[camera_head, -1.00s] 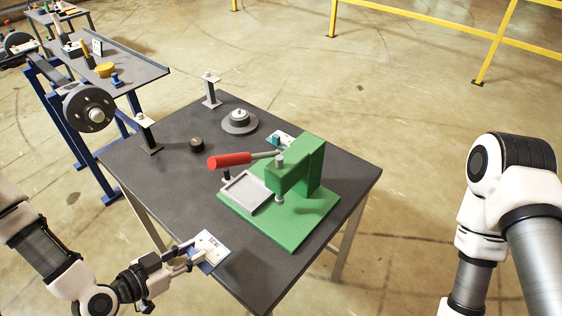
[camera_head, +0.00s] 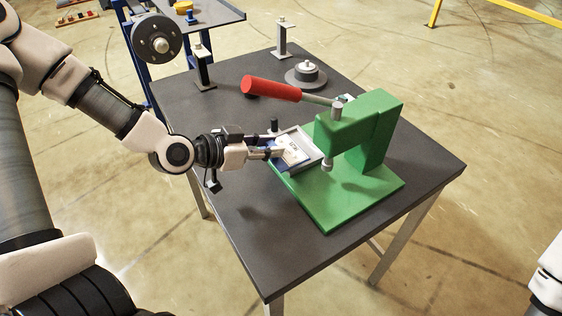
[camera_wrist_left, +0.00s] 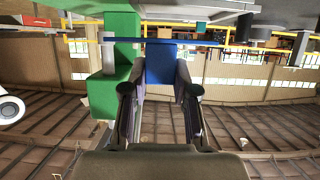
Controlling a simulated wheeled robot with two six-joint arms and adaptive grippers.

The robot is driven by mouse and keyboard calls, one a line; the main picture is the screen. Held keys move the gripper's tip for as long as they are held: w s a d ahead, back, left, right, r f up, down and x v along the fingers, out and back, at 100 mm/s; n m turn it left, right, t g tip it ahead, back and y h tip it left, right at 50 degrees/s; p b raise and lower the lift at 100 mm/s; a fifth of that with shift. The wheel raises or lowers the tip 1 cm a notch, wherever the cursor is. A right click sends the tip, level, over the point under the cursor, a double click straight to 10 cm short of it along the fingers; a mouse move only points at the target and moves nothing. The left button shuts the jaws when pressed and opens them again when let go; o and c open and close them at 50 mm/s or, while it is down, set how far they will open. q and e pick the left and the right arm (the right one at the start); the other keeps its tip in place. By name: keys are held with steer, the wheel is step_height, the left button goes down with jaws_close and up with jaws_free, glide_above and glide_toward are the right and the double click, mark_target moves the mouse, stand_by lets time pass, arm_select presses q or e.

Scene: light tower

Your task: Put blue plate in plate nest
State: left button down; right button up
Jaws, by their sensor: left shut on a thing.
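The blue plate (camera_head: 293,153), with a white printed label on top, is in my left gripper (camera_head: 275,152). The gripper is shut on its left edge. The plate overlaps the light grey plate nest (camera_head: 306,139) on the green press base. I cannot tell whether it touches the nest floor or hangs just above it. In the left wrist view the blue plate (camera_wrist_left: 161,66) sits between the fingers, beside the green press (camera_wrist_left: 118,45). My right gripper is out of view; only a bit of that arm shows at the right edge.
The green press (camera_head: 370,125) stands right of the nest, and its red lever (camera_head: 270,89) reaches over the nest's back side. A round grey part (camera_head: 305,74) and two small stands (camera_head: 203,68) are farther back on the dark table (camera_head: 265,235). The table's front is clear.

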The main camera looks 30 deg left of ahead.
mark_target(282, 141)
arm_select(q)
steer(key=w, duration=0.5)
steer(key=shift+w+f+p, duration=0.25)
steer(key=shift+w+p, duration=0.05)
steer(key=f, duration=0.3)
steer(key=shift+w+a+f, duration=0.15)
steer(key=shift+w+f, duration=0.05)
steer(key=shift+f, duration=0.05)
steer(key=shift+w, duration=0.1)
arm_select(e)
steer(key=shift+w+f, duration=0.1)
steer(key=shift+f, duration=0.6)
arm_select(q)
steer(key=shift+f, duration=0.1)
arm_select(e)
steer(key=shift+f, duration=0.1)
arm_select(q)
steer(key=c, duration=0.9)
jaws_free()
